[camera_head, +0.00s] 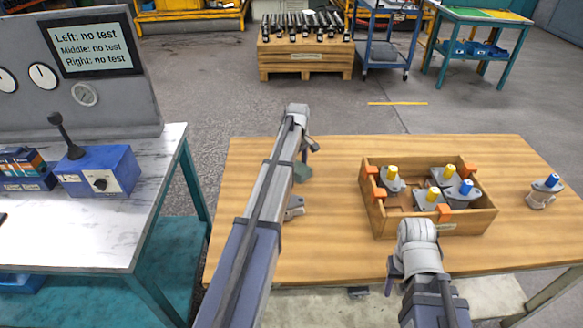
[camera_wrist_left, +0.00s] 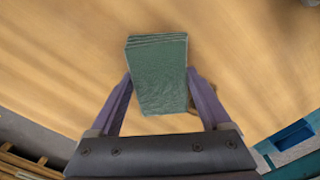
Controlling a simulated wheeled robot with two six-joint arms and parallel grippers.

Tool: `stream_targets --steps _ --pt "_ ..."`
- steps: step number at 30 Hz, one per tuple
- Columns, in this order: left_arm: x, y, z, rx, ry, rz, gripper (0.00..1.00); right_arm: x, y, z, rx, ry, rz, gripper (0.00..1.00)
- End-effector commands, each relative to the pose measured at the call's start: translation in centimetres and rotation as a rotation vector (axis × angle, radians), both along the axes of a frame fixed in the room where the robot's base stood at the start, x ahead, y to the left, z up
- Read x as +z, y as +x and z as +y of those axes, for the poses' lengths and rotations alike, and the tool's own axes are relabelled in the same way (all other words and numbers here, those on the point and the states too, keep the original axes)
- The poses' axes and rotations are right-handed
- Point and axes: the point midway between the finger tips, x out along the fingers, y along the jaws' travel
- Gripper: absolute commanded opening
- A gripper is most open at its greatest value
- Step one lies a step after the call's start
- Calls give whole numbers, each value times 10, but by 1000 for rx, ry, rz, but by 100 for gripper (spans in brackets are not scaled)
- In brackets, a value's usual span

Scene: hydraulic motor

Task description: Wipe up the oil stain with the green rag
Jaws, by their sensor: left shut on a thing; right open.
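The green rag (camera_wrist_left: 157,82) is a folded stack between the two fingers of my left gripper (camera_wrist_left: 160,92), which is shut on it. In the head view the rag (camera_head: 303,174) shows just right of my left arm, over or on the wooden table; I cannot tell whether it touches the top. A small brown patch (camera_wrist_left: 193,104) shows beside the rag, partly hidden by the rag and a finger; I cannot tell whether it is the oil stain. My right gripper (camera_head: 392,279) is open near the table's front edge, its fingers partly hidden by the arm.
On the wooden table (camera_head: 330,250) a wooden crate (camera_head: 405,228) holds several motors with yellow and blue caps. Another motor (camera_head: 541,196) stands at the right. A small grey part (camera_head: 294,208) lies beside my left arm. A test bench (camera_head: 90,225) stands left.

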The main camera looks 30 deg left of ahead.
Motion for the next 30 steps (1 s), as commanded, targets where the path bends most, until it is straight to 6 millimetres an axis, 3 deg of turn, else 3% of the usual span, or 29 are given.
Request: stream_targets --steps 13,30 --pt "-3 -2 2 1 0 1 37 -3 0 0 0 0 0 50" --pt "-1 -19 34 2 2 2 37 -1 0 0 0 0 0 50"
